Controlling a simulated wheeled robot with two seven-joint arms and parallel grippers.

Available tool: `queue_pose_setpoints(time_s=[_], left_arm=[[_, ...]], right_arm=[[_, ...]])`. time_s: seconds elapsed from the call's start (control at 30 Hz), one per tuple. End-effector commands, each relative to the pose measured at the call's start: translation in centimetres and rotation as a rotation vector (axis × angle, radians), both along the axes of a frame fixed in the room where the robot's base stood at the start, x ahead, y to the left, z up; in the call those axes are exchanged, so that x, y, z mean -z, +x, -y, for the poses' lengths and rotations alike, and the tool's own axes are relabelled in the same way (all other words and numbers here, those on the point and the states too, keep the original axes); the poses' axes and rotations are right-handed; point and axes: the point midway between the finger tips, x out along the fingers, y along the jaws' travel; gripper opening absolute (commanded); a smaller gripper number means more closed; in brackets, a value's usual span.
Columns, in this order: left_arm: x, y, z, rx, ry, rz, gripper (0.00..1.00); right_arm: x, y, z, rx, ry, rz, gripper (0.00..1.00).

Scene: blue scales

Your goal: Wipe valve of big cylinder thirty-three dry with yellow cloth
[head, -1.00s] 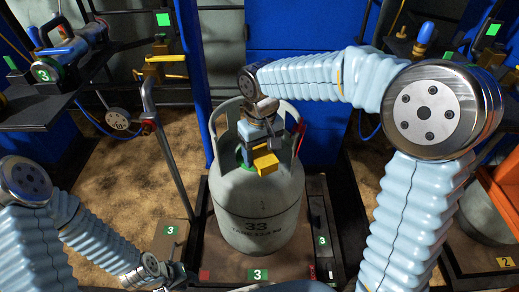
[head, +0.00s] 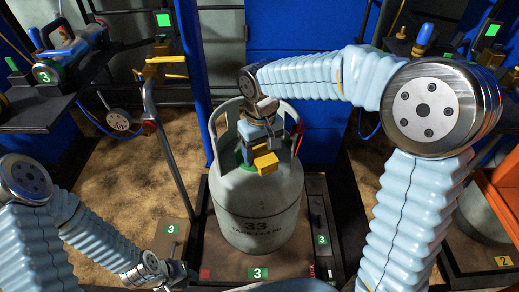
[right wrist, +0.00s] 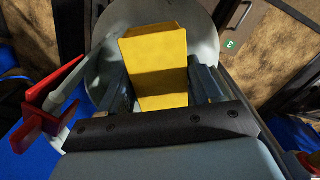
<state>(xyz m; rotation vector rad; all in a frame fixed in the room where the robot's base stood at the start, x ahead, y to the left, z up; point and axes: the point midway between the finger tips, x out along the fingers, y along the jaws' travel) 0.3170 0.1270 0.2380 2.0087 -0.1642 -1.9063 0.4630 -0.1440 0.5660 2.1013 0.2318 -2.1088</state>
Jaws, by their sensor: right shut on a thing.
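The big grey cylinder (head: 258,222), marked 33, stands upright on a low scale platform (head: 225,262). My right gripper (head: 262,145) is above the cylinder's top, inside its handle collar. It is shut on the yellow cloth (head: 266,163), which looks like a small block; the cloth also shows between the fingers in the right wrist view (right wrist: 160,60). A green part (head: 243,158) shows at the cylinder's top beside the cloth. The valve is mostly hidden by my gripper, and I cannot tell whether the cloth touches it. My left gripper (head: 178,272) is low at the bottom left, its fingers unclear.
A metal post (head: 168,165) with a yellow-topped fitting stands left of the cylinder. A red tool (head: 298,137) is at the collar's right; a red part (right wrist: 50,105) shows in the right wrist view. A shelf (head: 40,112) is at left, an orange frame (head: 500,200) at right.

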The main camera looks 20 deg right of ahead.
Motion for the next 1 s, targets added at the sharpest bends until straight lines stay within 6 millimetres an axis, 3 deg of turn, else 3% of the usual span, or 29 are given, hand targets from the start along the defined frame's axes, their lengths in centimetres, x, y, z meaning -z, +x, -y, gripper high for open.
queue_pose_setpoints(time_s=[0.27,0.7,1.0], left_arm=[[0.0,0.0,0.0,0.000,0.000,0.000,0.37],[-1.1,0.0,0.0,0.000,0.000,0.000,0.37],[-0.7,0.0,0.0,0.000,0.000,0.000,0.37]], right_arm=[[-0.6,-0.4,0.0,-0.002,0.005,0.019,0.23],[-0.6,1.3,-0.2,-0.002,0.003,0.016,0.23],[-0.5,0.2,0.0,-0.001,0.004,0.015,0.23]])
